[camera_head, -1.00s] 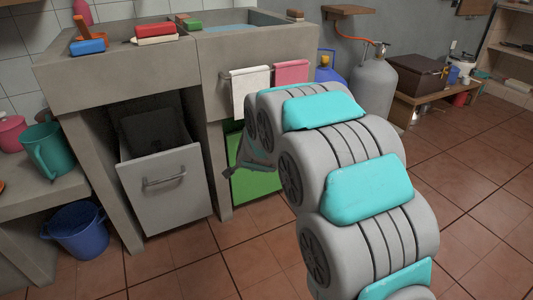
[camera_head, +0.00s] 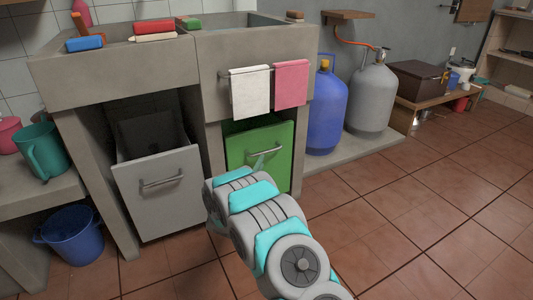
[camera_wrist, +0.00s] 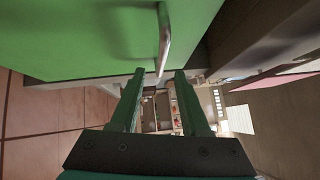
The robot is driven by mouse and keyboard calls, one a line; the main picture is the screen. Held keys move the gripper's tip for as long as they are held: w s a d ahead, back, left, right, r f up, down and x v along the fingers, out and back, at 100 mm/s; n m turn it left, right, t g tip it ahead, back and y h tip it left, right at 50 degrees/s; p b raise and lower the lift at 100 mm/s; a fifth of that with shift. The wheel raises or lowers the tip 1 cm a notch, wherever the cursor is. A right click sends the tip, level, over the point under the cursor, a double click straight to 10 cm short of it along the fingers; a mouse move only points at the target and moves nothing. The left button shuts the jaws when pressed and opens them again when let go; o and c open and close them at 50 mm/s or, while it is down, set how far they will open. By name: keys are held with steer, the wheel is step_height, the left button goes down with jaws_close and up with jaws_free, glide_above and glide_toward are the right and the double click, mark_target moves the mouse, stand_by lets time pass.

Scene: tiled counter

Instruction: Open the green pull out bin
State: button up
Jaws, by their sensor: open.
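The green bin (camera_head: 236,154) sits in the right-hand opening under the sink counter. Its top edge seems to lean out a little, with a dark gap above it. Its metal bar handle (camera_head: 265,156) runs across the front, and the handle also shows in the wrist view (camera_wrist: 164,40). My gripper (camera_wrist: 158,76) is open and empty. In the wrist view, one end of the handle appears near the gap between the fingertips; I cannot tell whether it is between them. In the head view my arm hides most of the gripper and the bin's lower left.
A grey bin (camera_head: 160,200) stands tilted open on the left. White (camera_head: 249,92) and pink towels (camera_head: 290,86) hang just above the green bin. Blue (camera_head: 327,108) and grey gas cylinders (camera_head: 371,95) stand to the right. The tiled floor (camera_head: 420,215) is clear.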

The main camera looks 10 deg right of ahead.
mark_target(266, 151)
steer(key=shift+x, duration=3.85)
steer(key=shift+r, duration=0.15)
jaws_close()
